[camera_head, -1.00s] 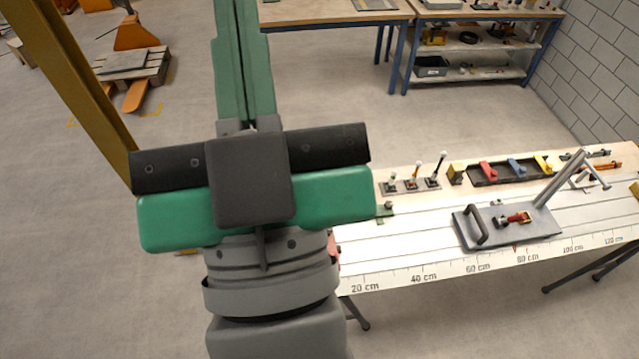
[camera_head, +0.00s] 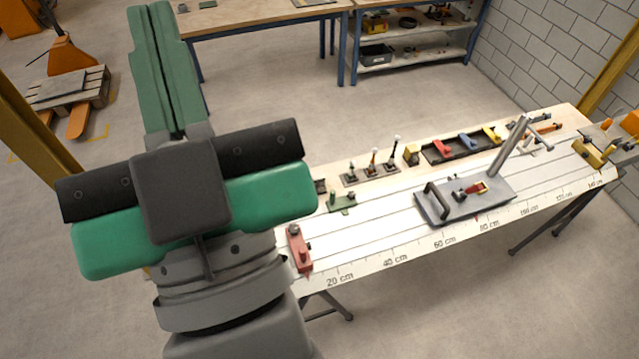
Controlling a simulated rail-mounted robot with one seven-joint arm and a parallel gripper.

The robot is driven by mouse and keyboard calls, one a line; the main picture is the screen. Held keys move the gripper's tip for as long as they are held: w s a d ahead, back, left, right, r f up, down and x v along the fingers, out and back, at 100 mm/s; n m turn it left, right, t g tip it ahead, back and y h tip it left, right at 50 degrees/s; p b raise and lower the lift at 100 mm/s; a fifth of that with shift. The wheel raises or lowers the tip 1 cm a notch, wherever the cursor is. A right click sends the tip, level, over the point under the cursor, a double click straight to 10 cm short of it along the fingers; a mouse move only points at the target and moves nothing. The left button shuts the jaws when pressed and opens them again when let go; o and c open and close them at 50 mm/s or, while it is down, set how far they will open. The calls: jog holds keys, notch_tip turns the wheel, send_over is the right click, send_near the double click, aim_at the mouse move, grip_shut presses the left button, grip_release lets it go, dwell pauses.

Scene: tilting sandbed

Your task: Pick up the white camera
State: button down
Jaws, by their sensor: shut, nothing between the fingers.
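I cannot make out a white camera in the head view. Small items on the workbench and the back shelves are too small to tell apart fully, and my own arm hides part of the bench's left end. My gripper is not visible; only large green, black and grey parts of my body fill the left foreground.
A long pale workbench (camera_head: 385,228) with a centimetre scale runs to the right. On it are a grey plate with a handle (camera_head: 500,202), a red block (camera_head: 299,249), several small levers, and a dark tray (camera_head: 470,147). Shelves (camera_head: 425,62) and a pallet (camera_head: 90,95) stand behind.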

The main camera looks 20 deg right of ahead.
dwell(0.3)
jog(key=c, duration=0.7)
grip_release()
jog(key=shift+o, duration=0.2)
